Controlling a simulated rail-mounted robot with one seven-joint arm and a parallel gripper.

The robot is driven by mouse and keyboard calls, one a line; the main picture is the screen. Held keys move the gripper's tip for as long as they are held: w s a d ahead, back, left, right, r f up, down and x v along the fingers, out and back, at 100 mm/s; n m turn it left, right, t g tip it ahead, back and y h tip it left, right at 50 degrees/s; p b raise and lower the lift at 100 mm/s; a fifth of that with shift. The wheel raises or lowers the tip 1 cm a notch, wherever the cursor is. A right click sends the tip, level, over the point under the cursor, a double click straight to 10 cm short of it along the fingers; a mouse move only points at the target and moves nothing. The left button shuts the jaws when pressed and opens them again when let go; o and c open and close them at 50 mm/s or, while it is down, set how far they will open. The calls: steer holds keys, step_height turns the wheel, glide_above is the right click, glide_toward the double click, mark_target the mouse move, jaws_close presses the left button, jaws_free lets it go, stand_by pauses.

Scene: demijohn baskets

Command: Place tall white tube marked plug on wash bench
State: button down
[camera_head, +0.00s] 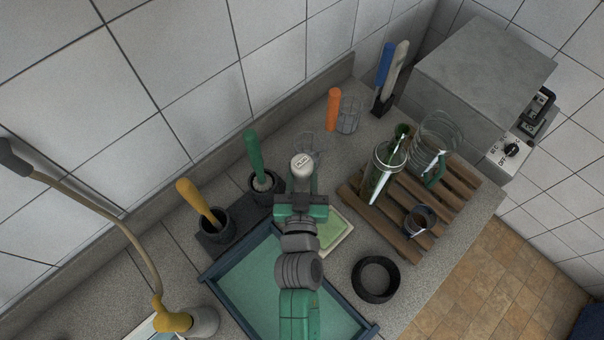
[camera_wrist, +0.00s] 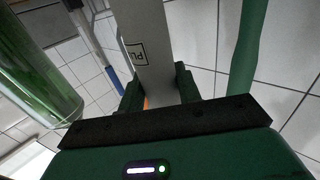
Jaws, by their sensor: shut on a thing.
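The wash bench (camera_head: 420,285) is the grey speckled counter under the scene.
A wooden rack (camera_head: 459,171) holds glassware.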

steer(key=shift+f, duration=0.1)
steer(key=c, duration=1)
jaws_free()
steer(key=shift+r, duration=0.25)
steer(key=s+b, duration=0.1)
steer(key=s, duration=1.1)
steer(key=shift+a, duration=0.15)
steer(key=shift+f, duration=0.1)
